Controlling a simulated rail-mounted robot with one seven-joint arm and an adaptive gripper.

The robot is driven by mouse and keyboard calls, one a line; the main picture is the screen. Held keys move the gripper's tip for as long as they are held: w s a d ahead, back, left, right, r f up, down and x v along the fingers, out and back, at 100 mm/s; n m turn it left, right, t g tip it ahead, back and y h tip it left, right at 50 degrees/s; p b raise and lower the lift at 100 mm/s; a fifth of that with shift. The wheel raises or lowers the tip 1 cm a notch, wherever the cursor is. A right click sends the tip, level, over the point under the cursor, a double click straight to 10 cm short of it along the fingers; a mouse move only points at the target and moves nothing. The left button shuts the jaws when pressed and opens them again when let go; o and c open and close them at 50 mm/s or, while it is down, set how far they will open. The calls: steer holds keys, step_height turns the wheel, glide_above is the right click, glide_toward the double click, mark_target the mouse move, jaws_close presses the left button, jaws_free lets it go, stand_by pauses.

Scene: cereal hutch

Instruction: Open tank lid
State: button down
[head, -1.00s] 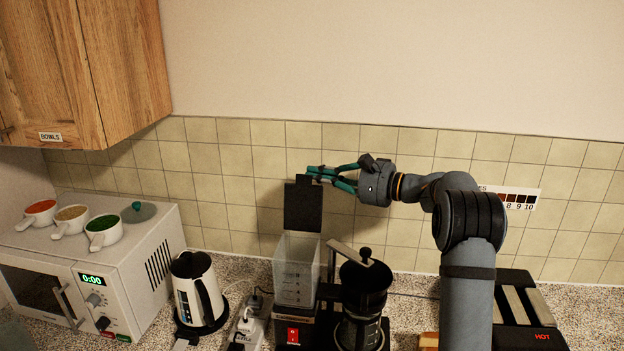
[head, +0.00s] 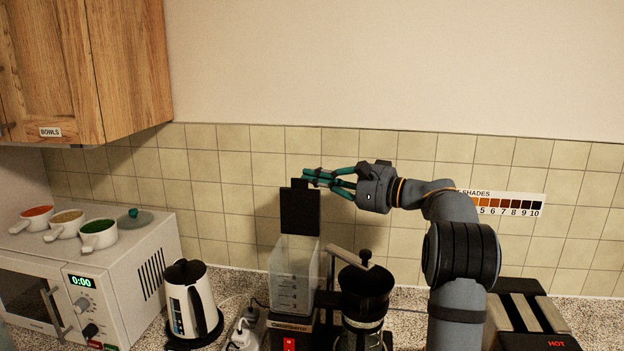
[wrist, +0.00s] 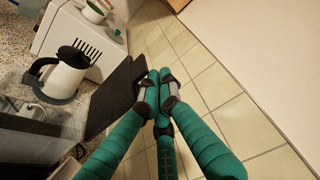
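The water tank (head: 293,275) is a clear box on the coffee maker, with its top uncovered. Its black lid (head: 300,210) stands upright at the tank's back edge, with a small tab on top. My gripper (head: 309,177) is beside that tab, its teal fingers pointing left. In the wrist view, the fingertips (wrist: 160,80) are close together, and the dark lid (wrist: 115,98) lies just left of them. The left finger seems to touch or overlap the lid's tab. I see nothing clearly held between the fingers.
A white kettle (head: 192,300) and a microwave (head: 120,280) are on the left. The tiled wall (head: 240,190) is close behind the lid.

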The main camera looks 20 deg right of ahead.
steer(key=w+d+p, duration=0.2)
steer(key=w+d, duration=0.1)
steer(key=b+v, duration=0.4)
steer(key=v, duration=0.5)
steer(key=shift+s, duration=0.25)
steer(key=shift+w+a, duration=0.1)
steer(key=shift+a, duration=0.1)
